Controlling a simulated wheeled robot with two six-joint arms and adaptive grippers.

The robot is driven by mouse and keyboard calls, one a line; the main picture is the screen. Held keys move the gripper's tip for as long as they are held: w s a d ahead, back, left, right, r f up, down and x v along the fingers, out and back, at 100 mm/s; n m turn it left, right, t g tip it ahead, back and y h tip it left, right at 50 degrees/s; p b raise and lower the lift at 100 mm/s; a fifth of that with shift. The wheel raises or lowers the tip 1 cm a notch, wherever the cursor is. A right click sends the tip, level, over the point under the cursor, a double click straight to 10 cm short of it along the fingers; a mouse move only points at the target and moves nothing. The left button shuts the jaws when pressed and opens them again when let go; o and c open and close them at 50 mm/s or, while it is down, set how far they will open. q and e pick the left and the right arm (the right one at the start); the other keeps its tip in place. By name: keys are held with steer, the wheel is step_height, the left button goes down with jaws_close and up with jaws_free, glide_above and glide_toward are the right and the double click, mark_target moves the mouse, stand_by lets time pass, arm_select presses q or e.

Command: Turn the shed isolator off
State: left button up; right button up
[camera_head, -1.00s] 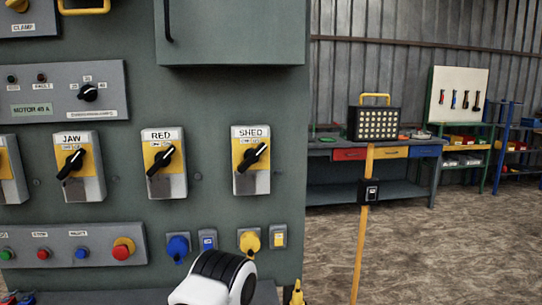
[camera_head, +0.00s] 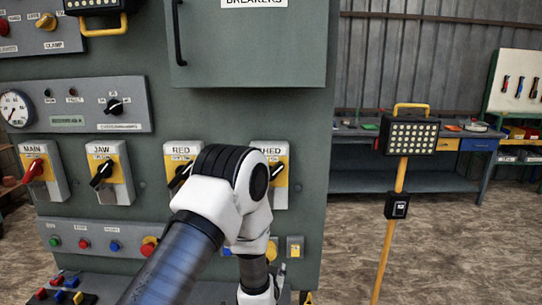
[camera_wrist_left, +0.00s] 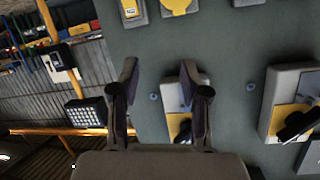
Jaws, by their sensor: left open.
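The shed isolator (camera_head: 281,190) is a grey box with a yellow plate and black rotary handle on the green panel. My left arm covers its left part in the head view. In the left wrist view, which is upside down, the isolator (camera_wrist_left: 172,100) shows behind the right-hand finger, its black handle (camera_wrist_left: 183,131) low and partly hidden by the gripper body. My left gripper (camera_wrist_left: 160,78) is open and empty, its two fingers apart; contact with the isolator cannot be told. The head view does not clearly show its fingers. My right gripper is not in view.
A work light (camera_head: 411,137) on a yellow pole stands right of the panel.

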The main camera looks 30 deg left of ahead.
arm_select(q)
steer(key=w+a+r+n+t+y+p, duration=0.1)
steer(key=w+a+r+p, duration=0.1)
steer(key=r, duration=0.9)
steer(key=w+a+r+n+t+y+p, duration=0.1)
steer(key=w+a+r+y+p, duration=0.1)
steer(key=r, duration=0.8)
steer(key=p+x, duration=0.3)
steer(key=x, duration=0.4)
steer(key=shift+w+p, duration=0.4)
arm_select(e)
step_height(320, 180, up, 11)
